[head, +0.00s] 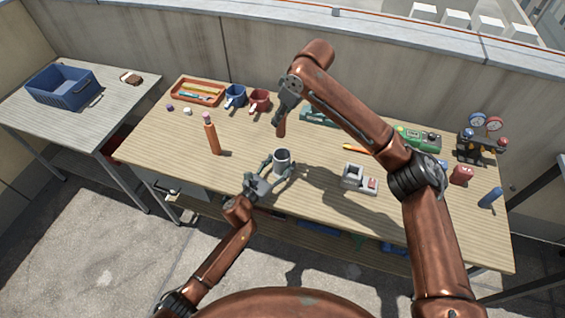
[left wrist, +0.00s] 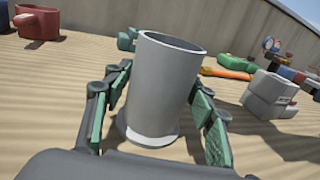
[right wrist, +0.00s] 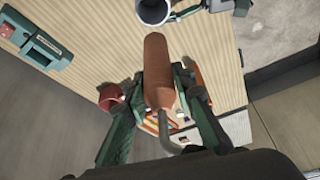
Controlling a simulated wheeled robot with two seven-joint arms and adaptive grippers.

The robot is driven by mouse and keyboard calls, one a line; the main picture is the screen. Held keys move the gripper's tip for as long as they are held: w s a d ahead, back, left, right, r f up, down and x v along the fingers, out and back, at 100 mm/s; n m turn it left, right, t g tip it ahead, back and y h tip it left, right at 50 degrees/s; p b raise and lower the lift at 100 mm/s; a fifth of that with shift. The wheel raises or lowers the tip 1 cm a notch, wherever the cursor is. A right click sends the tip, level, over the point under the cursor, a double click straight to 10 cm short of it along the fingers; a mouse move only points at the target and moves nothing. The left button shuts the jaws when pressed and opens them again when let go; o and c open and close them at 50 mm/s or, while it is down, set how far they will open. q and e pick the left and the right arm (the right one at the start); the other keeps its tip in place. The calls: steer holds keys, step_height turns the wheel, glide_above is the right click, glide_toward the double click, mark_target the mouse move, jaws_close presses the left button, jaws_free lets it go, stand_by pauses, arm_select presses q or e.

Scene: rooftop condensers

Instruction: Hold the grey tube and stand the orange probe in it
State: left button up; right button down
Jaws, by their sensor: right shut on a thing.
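The grey tube (head: 282,157) stands upright and open-topped on the table. My left gripper (head: 278,172) is around it; in the left wrist view its green-padded fingers flank the tube (left wrist: 162,85) with gaps showing, so it looks open. My right gripper (head: 284,108) is shut on the orange probe (head: 281,128), above the table and behind the tube. In the right wrist view the probe (right wrist: 157,65) lies between the fingers, with a grey bent end near the palm. The tube's mouth (right wrist: 153,10) is at the top of that view, apart from the probe.
An orange bottle with a pink top (head: 212,137) stands left of the tube. A blue mug (head: 235,96), a red mug (head: 259,100) and an orange tray (head: 180,98) are at the back. A grey block (head: 353,181) stands right of the tube. Gauges (head: 484,125) stand at the right.

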mark_target(283, 133)
arm_select(q)
steer(key=c, duration=0.8)
arm_select(e)
steer(key=shift+m, duration=0.4)
steer(key=f, duration=0.2)
steer(key=s+f, duration=0.1)
steer(key=f, duration=0.2)
steer(key=shift+d, duration=0.15)
steer(key=shift+f+t, duration=0.3)
steer(key=shift+f, duration=1.1)
